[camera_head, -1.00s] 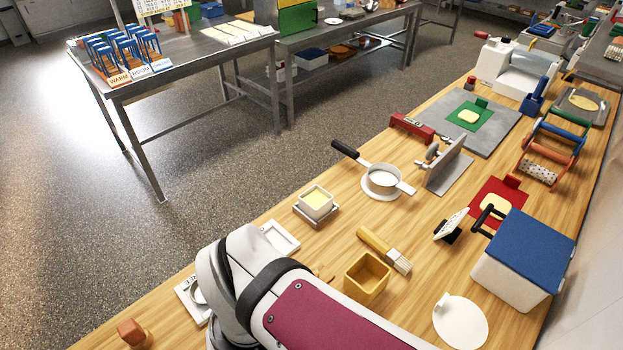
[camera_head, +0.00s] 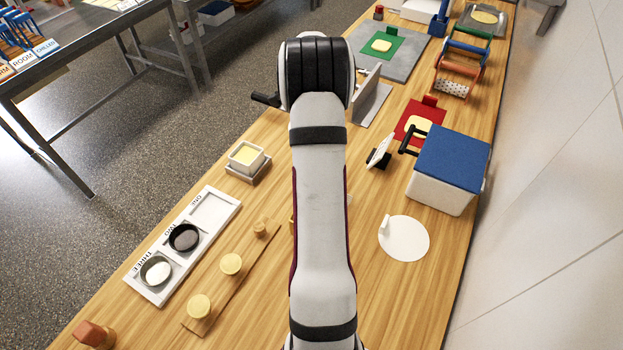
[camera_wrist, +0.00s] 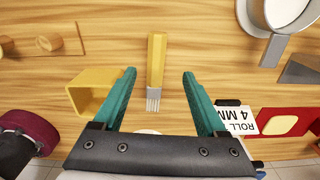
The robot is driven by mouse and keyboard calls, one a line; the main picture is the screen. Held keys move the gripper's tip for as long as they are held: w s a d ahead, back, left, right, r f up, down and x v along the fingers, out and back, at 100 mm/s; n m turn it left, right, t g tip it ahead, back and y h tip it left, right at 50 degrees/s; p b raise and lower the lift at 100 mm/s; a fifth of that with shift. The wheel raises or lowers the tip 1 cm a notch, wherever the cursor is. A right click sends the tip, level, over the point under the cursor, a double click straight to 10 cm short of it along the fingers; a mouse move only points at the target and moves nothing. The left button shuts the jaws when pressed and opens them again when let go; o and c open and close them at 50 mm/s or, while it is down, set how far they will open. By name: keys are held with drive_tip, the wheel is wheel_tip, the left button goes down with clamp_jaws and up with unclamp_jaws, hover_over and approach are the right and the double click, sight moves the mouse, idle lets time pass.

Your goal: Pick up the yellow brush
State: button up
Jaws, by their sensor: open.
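The yellow brush (camera_wrist: 156,58) lies on the wooden table in the wrist view, handle pointing up the picture and pale bristles toward me. My gripper (camera_wrist: 159,75) is open, with its two teal fingers spread on either side of the brush in the picture. Nothing is held between them. I cannot tell how high the fingers are above the table. In the head view my arm hides the brush and the gripper.
A yellow open box (camera_wrist: 92,92) stands just left of the left finger. A white sieve or pan (camera_wrist: 285,14) is at the upper right. In the head view, a white bin with a blue lid (camera_head: 452,158) and a white round plate (camera_head: 404,238) stand to the right.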

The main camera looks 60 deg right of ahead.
drive_tip(key=f, duration=0.8)
drive_tip(key=shift+s+a+f, duration=0.25)
drive_tip(key=shift+a, duration=0.1)
clamp_jaws()
